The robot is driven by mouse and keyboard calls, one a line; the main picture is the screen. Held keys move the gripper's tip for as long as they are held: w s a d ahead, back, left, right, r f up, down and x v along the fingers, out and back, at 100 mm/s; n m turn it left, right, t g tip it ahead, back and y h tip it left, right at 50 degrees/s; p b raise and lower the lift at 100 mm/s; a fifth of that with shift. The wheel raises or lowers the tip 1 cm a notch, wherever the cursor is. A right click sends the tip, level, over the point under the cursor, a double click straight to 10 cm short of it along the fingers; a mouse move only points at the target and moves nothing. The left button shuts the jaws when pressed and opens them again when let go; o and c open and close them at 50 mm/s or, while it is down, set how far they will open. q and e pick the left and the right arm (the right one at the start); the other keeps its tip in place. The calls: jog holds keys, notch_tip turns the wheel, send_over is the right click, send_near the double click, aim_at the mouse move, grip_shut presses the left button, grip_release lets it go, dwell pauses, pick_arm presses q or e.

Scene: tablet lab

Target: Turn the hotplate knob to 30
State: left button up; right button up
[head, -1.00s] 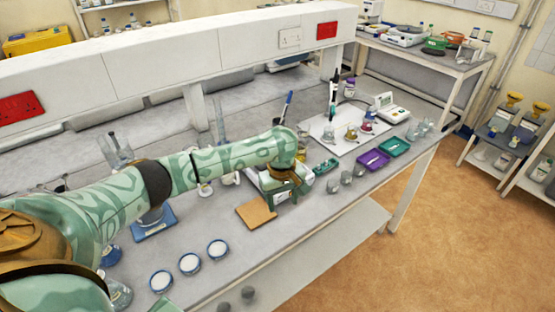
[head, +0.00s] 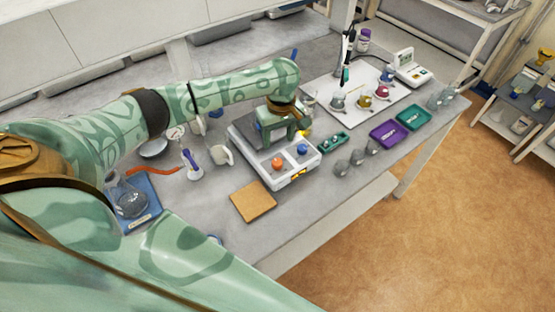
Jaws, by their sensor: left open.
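The white hotplate (head: 288,178) stands on the bench in the middle of the head view. Its front carries an orange knob (head: 278,163), a blue knob (head: 302,149) and a small lit yellow display (head: 298,174), too small to read. My left gripper (head: 284,143) is open and points down over the hotplate, just behind the two knobs. It hides part of the plate's top. I see nothing between its fingers, and it appears apart from the knobs. My right gripper is not in view.
A tan board (head: 253,202) lies in front of the hotplate. A white board (head: 340,88) with several flasks lies behind. A large green arm part of mine fills the lower left.

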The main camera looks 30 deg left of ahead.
aim_at(277, 162)
pick_arm(q)
jog(key=f+b, duration=0.1)
jog(key=f, duration=0.3)
jog(key=f+b, duration=0.2)
jog(key=f, duration=0.3)
jog(key=shift+a+f, duration=0.2)
jog(key=shift+f, duration=0.55)
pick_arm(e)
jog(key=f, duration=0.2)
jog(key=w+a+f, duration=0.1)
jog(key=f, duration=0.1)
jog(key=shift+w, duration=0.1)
pick_arm(q)
jog(key=c, duration=1)
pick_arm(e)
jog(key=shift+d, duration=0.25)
